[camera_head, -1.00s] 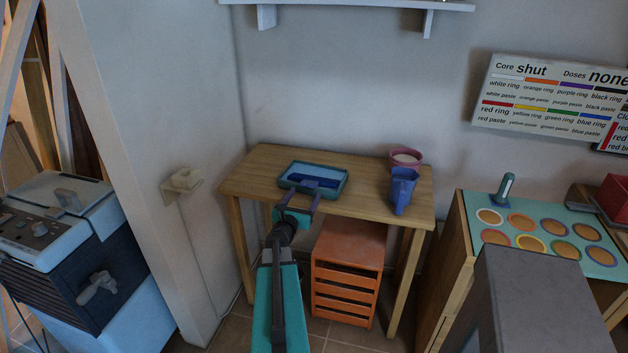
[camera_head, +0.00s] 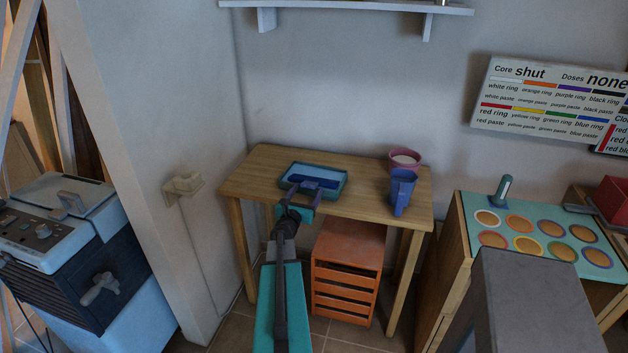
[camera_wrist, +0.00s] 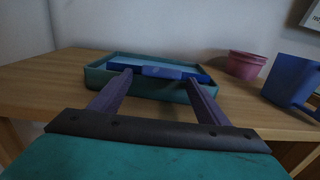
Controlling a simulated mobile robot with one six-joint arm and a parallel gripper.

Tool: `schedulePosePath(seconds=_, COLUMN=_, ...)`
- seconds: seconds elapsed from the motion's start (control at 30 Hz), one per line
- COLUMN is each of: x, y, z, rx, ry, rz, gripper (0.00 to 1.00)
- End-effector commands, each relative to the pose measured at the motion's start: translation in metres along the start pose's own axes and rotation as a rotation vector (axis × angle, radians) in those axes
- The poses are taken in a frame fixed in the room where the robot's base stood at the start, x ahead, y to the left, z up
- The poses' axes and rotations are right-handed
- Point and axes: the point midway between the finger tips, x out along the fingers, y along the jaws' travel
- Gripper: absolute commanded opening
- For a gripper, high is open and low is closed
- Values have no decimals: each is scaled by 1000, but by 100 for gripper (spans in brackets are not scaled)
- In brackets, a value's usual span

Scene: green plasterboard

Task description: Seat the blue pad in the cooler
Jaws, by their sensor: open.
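The blue pad (camera_head: 322,182) lies in a shallow teal tray (camera_head: 289,188) on the wooden table. In the wrist view the pad (camera_wrist: 110,68) is a flat dark blue slab with a lighter blue raised part at its middle, behind the tray's near wall (camera_wrist: 150,94). My gripper (camera_head: 308,189) is open and empty at the near side of the tray. Its two purple fingers point at the pad, their tips on either side of the raised part in the wrist view. I cannot tell whether they touch it. A boxy machine (camera_head: 75,245) stands at far left; I cannot tell whether it is the cooler.
A blue jug (camera_head: 401,190) and a pink pot (camera_head: 404,160) stand at the table's (camera_head: 255,182) right end. An orange drawer unit (camera_head: 347,258) is below. A teal board with several round pads (camera_head: 520,222) is at right. The table's left end is clear.

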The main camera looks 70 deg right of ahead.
Motion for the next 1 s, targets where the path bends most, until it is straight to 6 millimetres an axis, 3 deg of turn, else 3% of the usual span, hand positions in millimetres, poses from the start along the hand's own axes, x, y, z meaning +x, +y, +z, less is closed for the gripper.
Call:
schedulePosePath(seconds=0.27, x=19, y=1, z=1, rx=-1, ry=-1, rz=1, gripper=69)
schedulePosePath(seconds=0.87, x=20, y=0, z=0, rx=-1, ry=-1, rz=0, gripper=69)
schedulePosePath(seconds=0.9, x=19, y=0, z=0, rx=-1, ry=-1, rz=0, gripper=67)
schedulePosePath(seconds=1.0, x=19, y=0, z=0, rx=-1, ry=-1, rz=0, gripper=51)
